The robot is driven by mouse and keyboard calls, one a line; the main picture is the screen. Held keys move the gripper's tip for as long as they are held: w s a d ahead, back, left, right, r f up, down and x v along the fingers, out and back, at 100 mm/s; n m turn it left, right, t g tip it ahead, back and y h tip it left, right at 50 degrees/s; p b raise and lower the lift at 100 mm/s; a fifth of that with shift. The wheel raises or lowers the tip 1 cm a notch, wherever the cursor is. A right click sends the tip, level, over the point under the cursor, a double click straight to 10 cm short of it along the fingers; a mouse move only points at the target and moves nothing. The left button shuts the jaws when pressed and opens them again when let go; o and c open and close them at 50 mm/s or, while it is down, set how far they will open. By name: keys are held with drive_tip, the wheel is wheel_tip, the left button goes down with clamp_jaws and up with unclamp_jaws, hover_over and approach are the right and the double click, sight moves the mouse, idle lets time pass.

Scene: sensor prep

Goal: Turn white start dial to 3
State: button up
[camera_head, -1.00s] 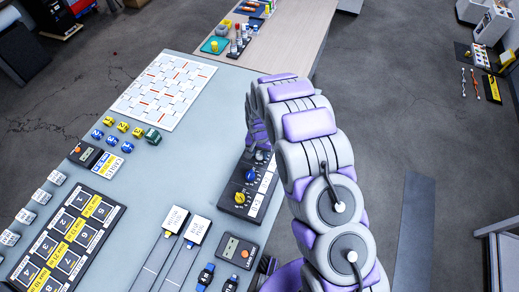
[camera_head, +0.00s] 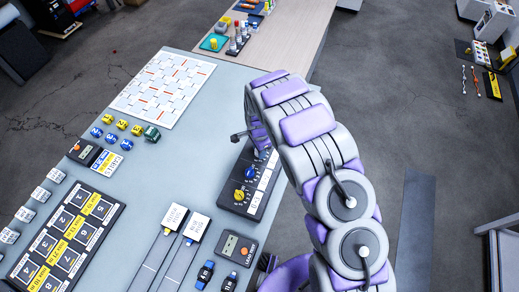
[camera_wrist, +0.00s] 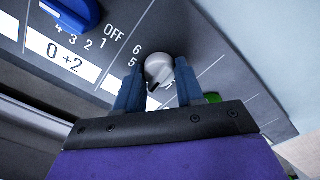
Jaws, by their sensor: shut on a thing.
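The white start dial (camera_wrist: 158,69) is a round pale knob on the dark control panel (camera_wrist: 215,62). In the wrist view my gripper (camera_wrist: 158,84) has its two blue fingers on either side of the dial, shut on it. A dark mark shows on the dial's lower edge, between the fingers. The numbers 6 and 5 are printed to its left; its other numbers are hidden or unreadable. In the head view my gripper (camera_head: 256,138) is over the far end of the panel, largely behind my arm.
A blue dial (camera_wrist: 72,13) sits beside the white one, with a yellow dial (camera_head: 240,195) at the panel's near end. A green part (camera_wrist: 213,98) shows by the right finger. A meter (camera_head: 238,247) and white-labelled modules (camera_head: 197,226) lie nearer. Grey table (camera_head: 190,165) left of the panel is clear.

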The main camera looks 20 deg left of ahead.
drive_tip(key=shift+a+r+m, duration=0.1)
drive_tip(key=shift+m, duration=0.4)
drive_tip(key=o, duration=1)
drive_tip(key=shift+a, duration=0.15)
drive_tip(key=shift+o, duration=0.2)
drive_tip(key=shift+r, duration=0.2)
wheel_tip(320, 180, up, 17)
drive_tip(key=p, duration=0.1)
drive_tip(key=shift+f, duration=0.15)
